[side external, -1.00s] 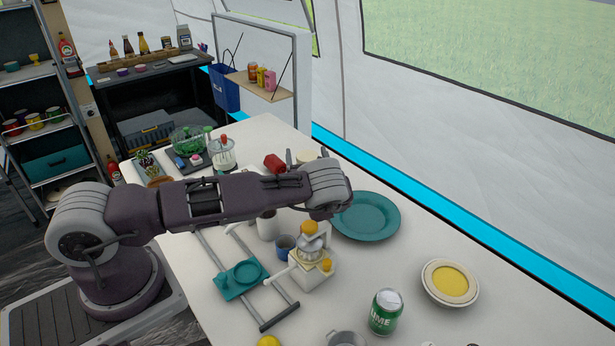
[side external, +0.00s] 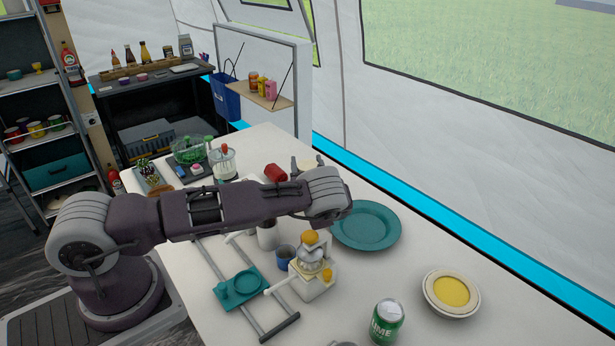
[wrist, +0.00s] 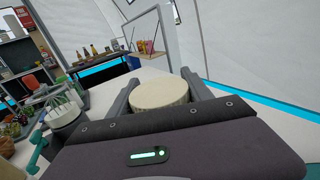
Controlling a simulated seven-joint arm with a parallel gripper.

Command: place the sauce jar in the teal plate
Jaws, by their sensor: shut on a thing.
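My gripper (wrist: 160,90) holds a round thing with a pale cream top between its two fingers. I take it to be the sauce jar (wrist: 160,94); its sides and base are hidden. In the side view the pale top of the jar (side external: 308,165) shows behind my wrist, beside a finger. The teal plate (side external: 366,226) lies flat on the white table, nearer the camera and to the right of my wrist. The plate looks empty, with its left edge partly covered by my wrist.
A white juicer with an orange top (side external: 313,272), a blue cup (side external: 286,256) and a teal tray on rails (side external: 241,287) stand left of the plate. A green can (side external: 386,322) and a yellow-filled bowl (side external: 451,292) are nearer the camera. A red item (side external: 276,173) is left of the jar.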

